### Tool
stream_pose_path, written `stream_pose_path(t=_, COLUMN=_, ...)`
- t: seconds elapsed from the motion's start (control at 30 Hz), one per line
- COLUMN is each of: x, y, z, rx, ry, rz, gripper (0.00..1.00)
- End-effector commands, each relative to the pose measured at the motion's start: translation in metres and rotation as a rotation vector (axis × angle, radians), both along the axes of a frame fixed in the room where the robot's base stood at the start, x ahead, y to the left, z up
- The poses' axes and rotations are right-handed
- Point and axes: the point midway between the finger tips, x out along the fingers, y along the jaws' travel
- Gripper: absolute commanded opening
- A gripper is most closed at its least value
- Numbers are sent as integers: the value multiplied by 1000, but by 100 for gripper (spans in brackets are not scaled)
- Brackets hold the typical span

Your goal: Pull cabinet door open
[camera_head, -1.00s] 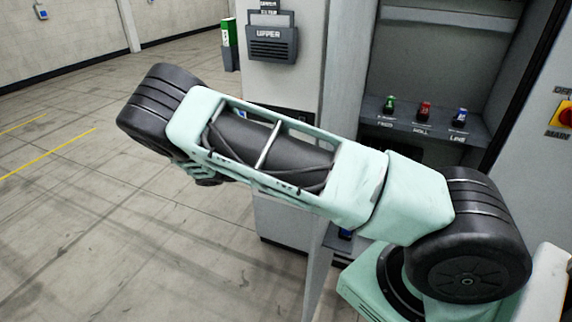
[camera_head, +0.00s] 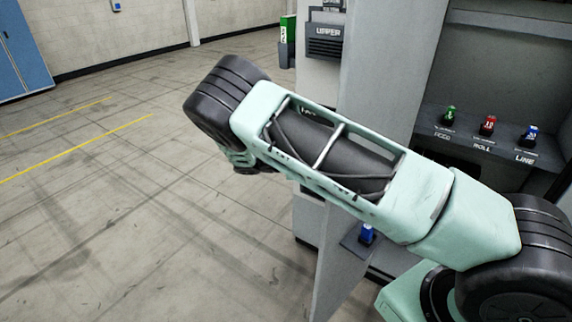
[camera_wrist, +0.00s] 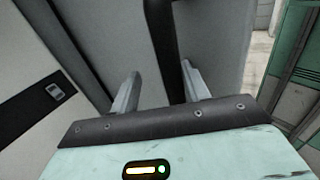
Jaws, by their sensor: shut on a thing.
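The cabinet door (camera_head: 385,75) is a plain grey panel standing ajar in the head view, its lower part running down behind my arm. The cabinet interior (camera_head: 500,75) shows to its right. In the wrist view, my gripper (camera_wrist: 158,85) has its two grey fingers either side of a dark bar-shaped handle (camera_wrist: 162,30) and is shut on it. Grey panel surface shows on both sides of the handle. In the head view, my arm hides the handle and the middle of the door; my gripper does not show there.
Inside the cabinet is a shelf with a green switch (camera_head: 449,115), a red switch (camera_head: 488,124) and a blue switch (camera_head: 529,135). Another blue part (camera_head: 366,233) sits lower down. A dark holder (camera_head: 326,42) hangs left of the door. The floor at left is clear.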

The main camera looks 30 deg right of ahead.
Motion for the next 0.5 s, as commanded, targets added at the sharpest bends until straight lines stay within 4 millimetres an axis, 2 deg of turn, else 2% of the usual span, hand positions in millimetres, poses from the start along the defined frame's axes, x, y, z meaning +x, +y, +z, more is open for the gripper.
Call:
stream_pose_path(t=0.03, x=11, y=11, z=-5, rx=2, ry=-11, rz=12, gripper=37)
stream_pose_path(t=0.3, x=44, y=69, z=-6, rx=6, ry=-11, rz=12, gripper=37)
stream_pose_path(t=0.5, x=63, y=102, z=-5, rx=6, ry=-6, rz=8, gripper=37)
